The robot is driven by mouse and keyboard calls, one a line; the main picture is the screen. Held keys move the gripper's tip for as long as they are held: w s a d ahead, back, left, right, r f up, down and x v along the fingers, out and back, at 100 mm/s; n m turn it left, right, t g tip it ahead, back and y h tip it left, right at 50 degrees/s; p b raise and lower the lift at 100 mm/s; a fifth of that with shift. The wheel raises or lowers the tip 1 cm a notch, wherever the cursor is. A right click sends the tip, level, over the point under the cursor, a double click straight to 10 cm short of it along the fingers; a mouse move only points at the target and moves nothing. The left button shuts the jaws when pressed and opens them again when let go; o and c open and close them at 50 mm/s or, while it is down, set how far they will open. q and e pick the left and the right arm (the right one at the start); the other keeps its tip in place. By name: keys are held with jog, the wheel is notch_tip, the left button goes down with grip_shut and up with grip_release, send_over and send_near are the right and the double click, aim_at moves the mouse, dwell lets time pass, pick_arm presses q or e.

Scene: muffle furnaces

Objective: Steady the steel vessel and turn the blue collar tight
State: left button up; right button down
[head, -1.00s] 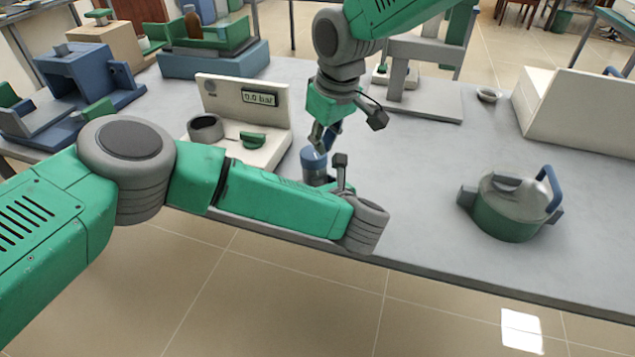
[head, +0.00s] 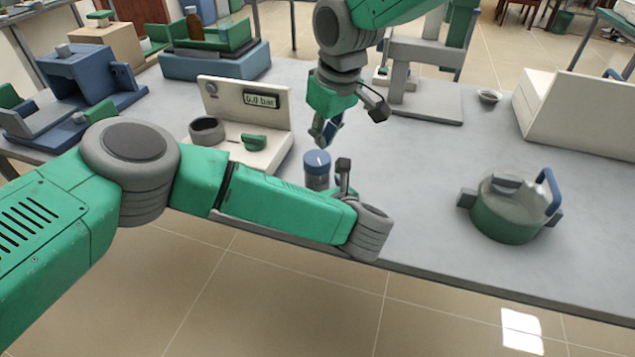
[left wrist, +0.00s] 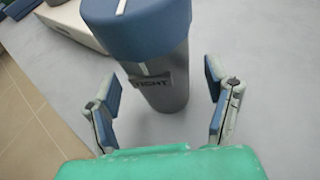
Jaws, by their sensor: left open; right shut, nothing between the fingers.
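The steel vessel (head: 317,182) stands upright on the grey table, partly behind my left forearm. Its blue collar (head: 318,160) sits on top with a white mark. In the left wrist view, a label partly reading "IGHT" is on the steel body (left wrist: 168,92) beneath the collar (left wrist: 140,32), beside a white line. The collar's top mark is left of that line. My left gripper (head: 343,182) is open, with its fingers on either side of the vessel and gaps showing in the wrist view. My right gripper (head: 324,134) is shut and empty, just above the collar.
A cream gauge unit (head: 225,105) reading 0.0 bar stands left of the vessel. A green-and-steel lidded pot (head: 505,210) is at the right. A grey stand (head: 425,85) is behind. Bare table lies between vessel and pot.

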pick_arm(q)
jog(key=shift+p+v, duration=2.8)
jog(key=shift+v, duration=2.65)
jog(key=shift+f, duration=0.1)
